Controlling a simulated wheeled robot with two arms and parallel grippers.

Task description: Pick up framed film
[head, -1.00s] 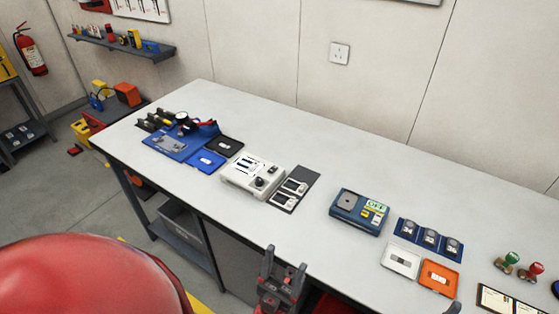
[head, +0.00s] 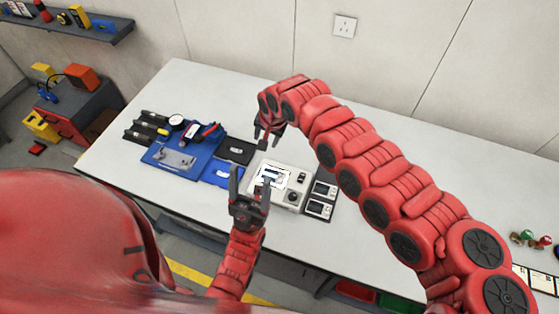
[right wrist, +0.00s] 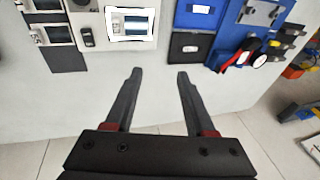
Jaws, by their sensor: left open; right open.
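Two small white-framed films, the far one (head: 325,188) and the near one (head: 319,208), lie on a dark mat right of a white viewer box (head: 290,197). The box has a lit window (right wrist: 131,23) with a similar dark-and-pale piece on it. The framed films also show at the upper left of the right wrist view (right wrist: 56,34). My left gripper (head: 250,182) is open and empty, in front of the box in the head view. My right gripper (head: 266,142) is open above the table behind the box. Its fingers (right wrist: 159,75) have nothing between them.
A black tray (head: 236,150) and a blue tray (head: 221,173) stand left of the box. Further left is a blue mat (head: 163,155) with a gauge and tools. My right arm spans the table's right part. Stamps (head: 526,238) stand at the far right.

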